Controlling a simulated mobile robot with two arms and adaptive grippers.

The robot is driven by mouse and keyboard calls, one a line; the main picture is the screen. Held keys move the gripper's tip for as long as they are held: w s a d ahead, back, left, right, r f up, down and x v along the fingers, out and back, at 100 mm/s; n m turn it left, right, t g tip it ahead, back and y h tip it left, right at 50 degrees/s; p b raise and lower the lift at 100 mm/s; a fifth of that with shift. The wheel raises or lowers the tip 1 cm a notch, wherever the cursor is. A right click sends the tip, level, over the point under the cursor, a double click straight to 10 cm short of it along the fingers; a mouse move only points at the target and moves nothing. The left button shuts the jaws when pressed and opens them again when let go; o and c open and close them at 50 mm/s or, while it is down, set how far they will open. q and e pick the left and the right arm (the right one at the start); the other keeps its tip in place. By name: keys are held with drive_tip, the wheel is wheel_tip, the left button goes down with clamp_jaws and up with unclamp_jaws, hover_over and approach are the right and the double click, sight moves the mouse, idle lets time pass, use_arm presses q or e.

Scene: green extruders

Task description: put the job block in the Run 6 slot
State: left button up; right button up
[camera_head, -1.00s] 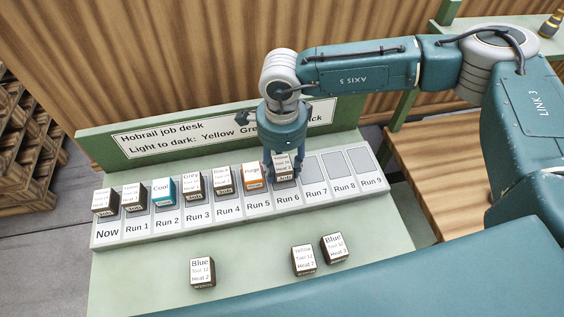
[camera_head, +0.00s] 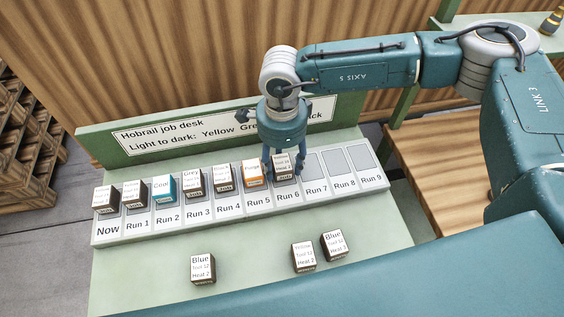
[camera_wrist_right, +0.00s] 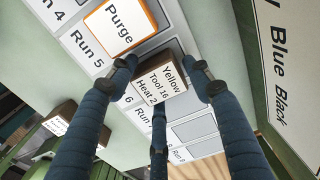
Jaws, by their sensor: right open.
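The job block (camera_head: 284,168), with a white top and dark sides, sits upright at the Run 6 slot (camera_head: 288,196) of the job desk rack. In the right wrist view the block (camera_wrist_right: 160,84) reads Yellow, Tool 16, Heat 2. My right gripper (camera_head: 284,163) is open, its fingers spread around the block from above. In the wrist view its fingers (camera_wrist_right: 160,85) stand apart from the block on two sides, with a third finger below it; whether any touches is hard to tell. The slot floor under the block is hidden. My left gripper is out of view.
An orange-edged Purge block (camera_head: 252,174) stands close by at Run 5. Other blocks fill Now through Run 4. Run 7 (camera_head: 316,189), Run 8 and Run 9 are empty. Loose blocks (camera_head: 202,269) lie on the green desk in front. A sign board (camera_head: 190,133) rises behind.

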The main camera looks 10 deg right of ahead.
sight(282, 162)
wheel_tip(282, 162, up, 10)
drive_tip(key=b, duration=0.3)
drive_tip(key=shift+r, duration=0.7)
